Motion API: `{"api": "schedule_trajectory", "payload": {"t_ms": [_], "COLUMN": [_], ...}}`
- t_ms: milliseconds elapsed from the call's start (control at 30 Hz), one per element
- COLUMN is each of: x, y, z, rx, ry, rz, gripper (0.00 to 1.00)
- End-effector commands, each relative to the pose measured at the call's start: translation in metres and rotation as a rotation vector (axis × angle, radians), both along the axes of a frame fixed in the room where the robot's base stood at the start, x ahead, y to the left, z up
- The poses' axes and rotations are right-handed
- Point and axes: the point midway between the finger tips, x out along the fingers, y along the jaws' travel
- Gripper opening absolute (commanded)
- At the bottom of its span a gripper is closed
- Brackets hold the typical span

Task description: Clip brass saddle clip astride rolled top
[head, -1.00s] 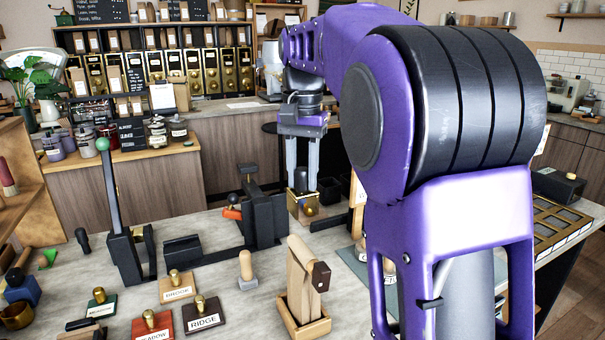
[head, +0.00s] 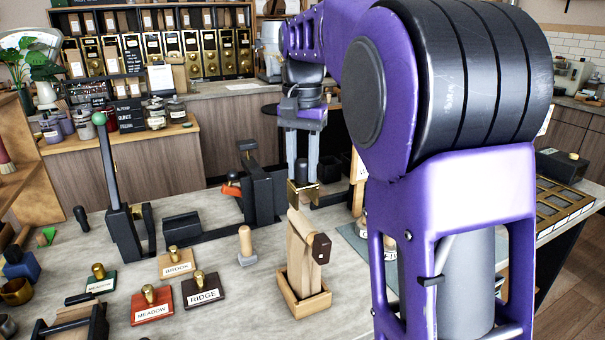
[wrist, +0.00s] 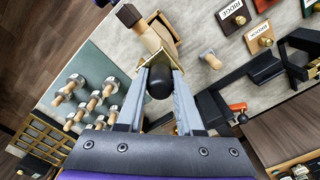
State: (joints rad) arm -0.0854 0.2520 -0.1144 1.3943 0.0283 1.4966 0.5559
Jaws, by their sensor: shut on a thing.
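A tan paper bag (head: 303,240) stands upright in a small wooden holder (head: 313,304) on the counter, a dark brown piece at its upper right side. My gripper (head: 302,175) points down above the bag, shut on the brass saddle clip (head: 302,195). In the head view the clip overlaps the bag's narrow top; I cannot tell whether they touch. In the wrist view my gripper's fingers (wrist: 160,85) close on the clip's black round knob (wrist: 159,84), brass plate (wrist: 176,60) shows past it, and the bag (wrist: 150,38) lies beyond, its rolled top partly hidden.
A pale-handled stamp (head: 246,243) stands left of the holder. Labelled blocks with brass knobs (head: 204,290) lie further left. A black lever press (head: 120,225) and a black rail device (head: 262,195) stand behind. A mat with wooden-handled stamps (wrist: 95,85) is on the holder's other side.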

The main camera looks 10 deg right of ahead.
Motion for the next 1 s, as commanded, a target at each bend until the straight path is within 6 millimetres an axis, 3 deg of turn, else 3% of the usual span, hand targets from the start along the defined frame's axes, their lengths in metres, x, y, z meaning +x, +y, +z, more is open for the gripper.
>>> {"api": "schedule_trajectory", "payload": {"t_ms": [367,1000], "x": [0.000,0.000], "y": [0.000,0.000], "z": [-0.001,-0.026], "rx": [0.000,0.001], "ry": [0.000,0.001], "rz": [0.000,0.000], "gripper": [0.00,0.00]}}
